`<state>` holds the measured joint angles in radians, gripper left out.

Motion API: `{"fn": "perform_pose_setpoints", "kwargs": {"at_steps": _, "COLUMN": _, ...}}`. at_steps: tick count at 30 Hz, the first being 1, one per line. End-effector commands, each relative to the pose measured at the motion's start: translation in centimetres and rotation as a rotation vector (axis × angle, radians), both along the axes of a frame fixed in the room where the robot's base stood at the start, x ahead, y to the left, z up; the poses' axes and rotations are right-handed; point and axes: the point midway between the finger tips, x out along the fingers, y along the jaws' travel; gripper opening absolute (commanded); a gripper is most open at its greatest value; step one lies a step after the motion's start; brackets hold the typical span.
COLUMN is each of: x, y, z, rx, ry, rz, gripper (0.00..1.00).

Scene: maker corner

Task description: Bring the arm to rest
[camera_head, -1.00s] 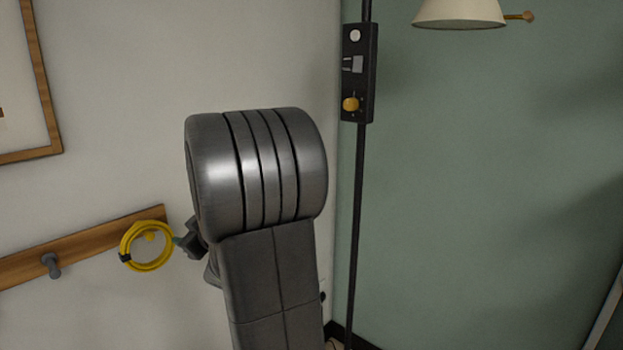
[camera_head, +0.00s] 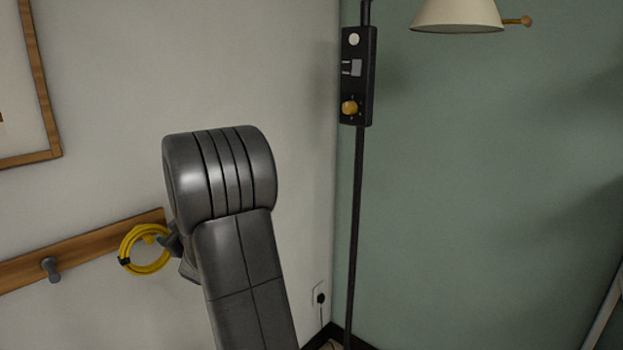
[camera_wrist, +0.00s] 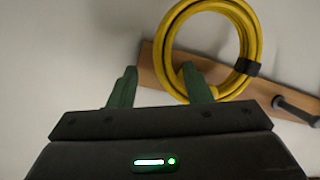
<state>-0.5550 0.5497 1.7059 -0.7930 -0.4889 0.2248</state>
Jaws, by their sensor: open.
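My arm stands in the middle of the head view, its large grey joint in front of the wall. My gripper (camera_wrist: 160,78) shows in the wrist view with its two green fingers apart and nothing visible between them. In the head view it is mostly hidden behind my arm; only a dark bit shows beside the coil. A yellow cable coil (camera_head: 127,246) with a black tie hangs at the right end of the wooden peg rail (camera_head: 85,246). In the wrist view the coil (camera_wrist: 166,42) is just beyond the fingers, and the right finger overlaps it. I cannot tell whether they touch.
A grey peg (camera_head: 50,268) sticks out of the rail to the left. A black lamp pole (camera_head: 355,220) with a control box (camera_head: 358,82) and a cream shade (camera_head: 458,14) stands right of my arm. A framed picture (camera_head: 45,95) hangs upper left.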

Motion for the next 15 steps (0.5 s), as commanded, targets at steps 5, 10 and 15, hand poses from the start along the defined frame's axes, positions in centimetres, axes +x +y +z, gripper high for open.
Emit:
{"fn": "perform_pose_setpoints", "kwargs": {"at_steps": 5, "x": 0.1, "y": 0.1, "z": -0.2, "rx": 0.000, "ry": 0.000, "rz": 0.000, "gripper": 0.45}}
{"fn": "perform_pose_setpoints", "kwargs": {"at_steps": 10, "x": 0.3, "y": 0.3, "z": -0.6, "rx": 0.000, "ry": -0.001, "rz": -0.001, "gripper": 0.45}}
{"fn": "perform_pose_setpoints", "kwargs": {"at_steps": 15, "x": -1.3, "y": -1.9, "z": 0.3, "rx": 0.000, "ry": -0.002, "rz": -0.001, "gripper": 0.45}}
